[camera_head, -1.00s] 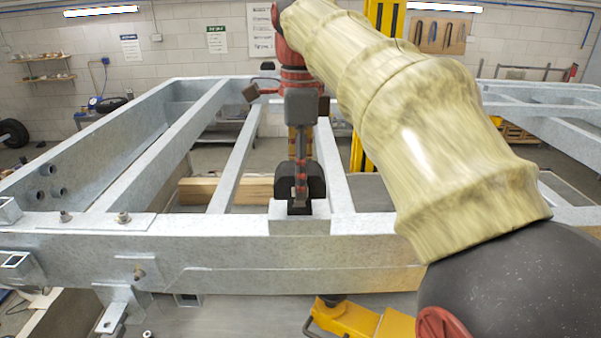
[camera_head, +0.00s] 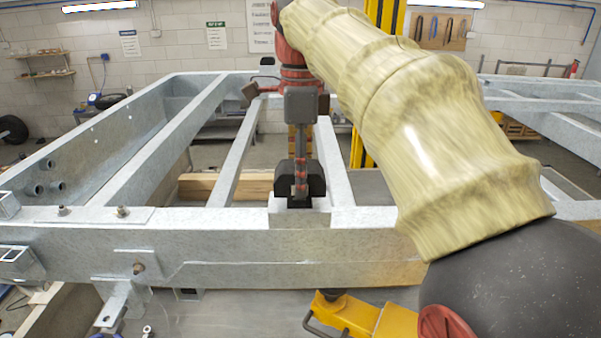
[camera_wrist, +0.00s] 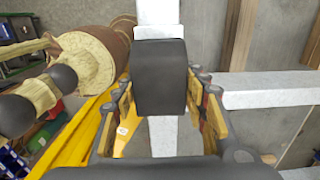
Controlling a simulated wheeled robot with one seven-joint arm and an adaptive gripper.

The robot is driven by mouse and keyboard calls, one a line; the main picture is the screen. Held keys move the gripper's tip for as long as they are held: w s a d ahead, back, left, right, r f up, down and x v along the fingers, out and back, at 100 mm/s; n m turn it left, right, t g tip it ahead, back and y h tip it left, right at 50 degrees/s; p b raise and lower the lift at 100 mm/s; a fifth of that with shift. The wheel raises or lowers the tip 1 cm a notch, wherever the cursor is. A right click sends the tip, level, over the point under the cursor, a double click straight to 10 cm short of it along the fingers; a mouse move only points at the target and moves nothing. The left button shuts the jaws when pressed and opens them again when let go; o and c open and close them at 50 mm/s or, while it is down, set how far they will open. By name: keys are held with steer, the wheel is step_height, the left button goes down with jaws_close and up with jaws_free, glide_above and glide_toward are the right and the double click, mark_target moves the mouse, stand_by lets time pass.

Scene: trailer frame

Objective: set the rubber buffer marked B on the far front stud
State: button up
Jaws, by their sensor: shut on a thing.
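My gripper (camera_head: 301,190) is shut on a black block, the rubber buffer (camera_wrist: 160,77), which fills the space between its fingers (camera_wrist: 158,97) in the wrist view. In the head view the dark buffer (camera_head: 317,180) shows behind the fingers, just above a pale raised block (camera_head: 300,219) on the front beam. I cannot tell whether they touch. No letter B is readable. Two studs (camera_head: 62,210) (camera_head: 121,211) stand on a plate at the left of the front beam. Any stud under the buffer is hidden.
The galvanized frame's front beam (camera_head: 200,242) crosses the view, with long members running back from it. A yellow device (camera_head: 350,315) stands below the beam. My arm covers the right side. Timber (camera_head: 228,186) lies behind the beam.

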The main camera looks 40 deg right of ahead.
steer(key=shift+f+b, duration=0.4)
steer(key=shift+f, duration=0.2)
steer(key=shift+f, duration=0.25)
steer(key=o, duration=1.5)
steer(key=shift+r, duration=0.1)
step_height(320, 180, up, 7)
steer(key=shift+r, duration=0.15)
